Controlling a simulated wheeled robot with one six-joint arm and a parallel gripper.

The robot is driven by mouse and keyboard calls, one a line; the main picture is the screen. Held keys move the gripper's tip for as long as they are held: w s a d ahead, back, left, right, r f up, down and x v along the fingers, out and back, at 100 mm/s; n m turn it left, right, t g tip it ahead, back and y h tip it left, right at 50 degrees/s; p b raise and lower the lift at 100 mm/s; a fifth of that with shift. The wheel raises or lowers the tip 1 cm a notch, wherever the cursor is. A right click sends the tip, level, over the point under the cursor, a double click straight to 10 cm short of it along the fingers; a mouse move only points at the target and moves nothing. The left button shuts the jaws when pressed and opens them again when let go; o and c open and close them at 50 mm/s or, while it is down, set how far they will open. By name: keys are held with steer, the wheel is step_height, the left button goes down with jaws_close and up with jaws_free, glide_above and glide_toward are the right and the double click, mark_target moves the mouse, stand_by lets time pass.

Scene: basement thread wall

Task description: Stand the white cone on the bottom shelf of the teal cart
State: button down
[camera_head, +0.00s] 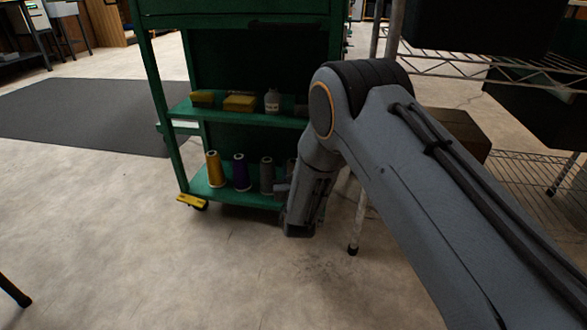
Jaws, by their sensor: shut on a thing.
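The green-teal cart (165,110) stands upright at centre left. Its bottom shelf (215,194) holds a yellow cone (213,170), a purple cone (241,173) and a grey cone (266,176) in a row, all upright. My gripper (285,190) is at the right end of this shelf, close to the grey cone. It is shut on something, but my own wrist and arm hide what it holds. I cannot make out a white cone. The right end of the bottom shelf is mostly hidden too.
The cart's middle shelf (212,115) holds yellow blocks (240,103) and a pale bottle (272,101). A wire rack (525,168) with dark bins stands at the right, its near leg (356,220) close to my gripper. The floor in front is clear.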

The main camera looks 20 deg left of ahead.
steer(key=c, duration=1.2)
jaws_free()
steer(key=shift+f, duration=0.15)
steer(key=shift+s+d, duration=0.1)
steer(key=shift+s, duration=0.05)
steer(key=p+v, duration=0.7)
steer(key=v, duration=0.4)
steer(key=shift+s+d, duration=0.2)
steer(key=shift+s, duration=0.1)
